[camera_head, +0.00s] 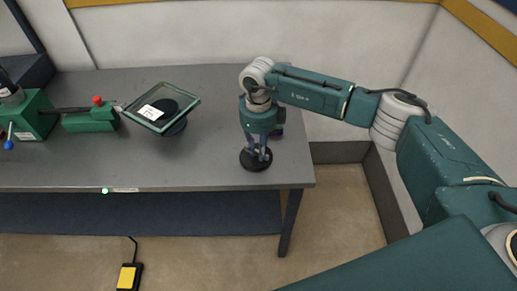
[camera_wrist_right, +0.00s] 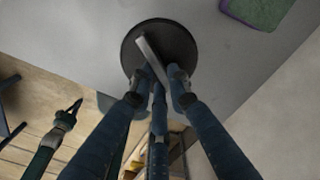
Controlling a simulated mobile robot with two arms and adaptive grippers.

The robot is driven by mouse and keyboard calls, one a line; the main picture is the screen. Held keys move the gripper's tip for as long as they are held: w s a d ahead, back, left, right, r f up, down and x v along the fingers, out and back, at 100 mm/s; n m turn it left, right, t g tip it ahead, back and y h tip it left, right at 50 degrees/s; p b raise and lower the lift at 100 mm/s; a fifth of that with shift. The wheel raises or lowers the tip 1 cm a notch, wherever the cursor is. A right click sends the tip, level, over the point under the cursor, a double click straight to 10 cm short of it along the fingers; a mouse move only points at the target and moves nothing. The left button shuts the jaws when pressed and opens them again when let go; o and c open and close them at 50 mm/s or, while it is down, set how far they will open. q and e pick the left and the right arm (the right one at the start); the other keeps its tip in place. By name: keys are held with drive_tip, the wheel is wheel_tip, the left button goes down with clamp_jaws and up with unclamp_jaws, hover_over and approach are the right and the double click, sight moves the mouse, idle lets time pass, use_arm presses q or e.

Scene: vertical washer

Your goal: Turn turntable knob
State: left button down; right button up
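The turntable knob is a grey bar (camera_wrist_right: 152,58) across a round black disc (camera_wrist_right: 180,37). The disc also shows in the head view (camera_head: 255,166), flat near the table's right end. My right gripper (camera_head: 258,152) points down over the disc. In the right wrist view its fingers (camera_wrist_right: 158,82) reach around the near end of the bar. I cannot tell whether they press on it. My left gripper is out of the head view. A teal arm end with a dark tip, apparently my left gripper (camera_wrist_right: 74,106), shows small in the right wrist view; its opening is unclear.
The grey table (camera_head: 210,165) is bare left of the disc. A tilted glass-topped fixture (camera_head: 186,102) and a green device with a red knob (camera_head: 92,119) stand farther left. A green and purple block (camera_wrist_right: 255,10) lies beyond the disc. A yellow pedal (camera_head: 128,277) lies on the floor.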

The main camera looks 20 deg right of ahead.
clamp_jaws()
drive_tip(key=shift+f+n+b, duration=0.15)
drive_tip(key=shift+n+b, duration=0.25)
drive_tip(key=shift+b, duration=0.45)
drive_tip(key=n+b, duration=0.2)
drive_tip(key=b, duration=0.1)
drive_tip(key=n+b, duration=0.6)
drive_tip(key=shift+w+d+b, duration=0.35)
drive_tip(key=shift+w+b, duration=0.05)
drive_tip(key=n+b, duration=0.2)
drive_tip(key=n, duration=0.2)
drive_tip(key=shift+w, duration=0.15)
drive_tip(key=shift+w+n+b, duration=0.15)
drive_tip(key=shift+n+b, duration=0.6)
drive_tip(key=shift+n, duration=0.45)
drive_tip(key=shift+w+r+n+b, duration=0.1)
drive_tip(key=shift+r+n+b, duration=0.2)
drive_tip(key=shift+n, duration=0.8)
drive_tip(key=o, duration=0.8)
unclamp_jaws()
